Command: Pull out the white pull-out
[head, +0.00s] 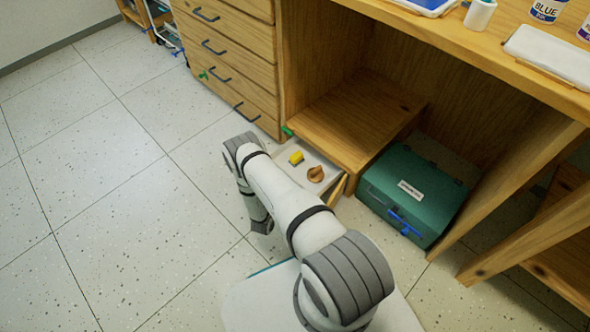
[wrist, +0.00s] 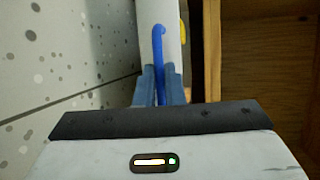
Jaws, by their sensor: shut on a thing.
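The white pull-out (head: 312,157) sits low under the wooden shelf in the head view and stands partly out. A yellow block (head: 297,158) and a brown, rounded object (head: 316,173) lie in it. In the wrist view its white front (wrist: 173,38) carries a blue handle (wrist: 158,48). My gripper (wrist: 161,84) is shut on this blue handle, one blue finger on each side. In the head view my arm hides the gripper, the handle and part of the pull-out's front.
A teal box (head: 418,190) with a blue latch stands on the floor right of the pull-out. Wooden drawers (head: 235,55) with dark handles are at upper left. The worktop (head: 480,45) overhangs above. The speckled floor (head: 120,190) at left is clear.

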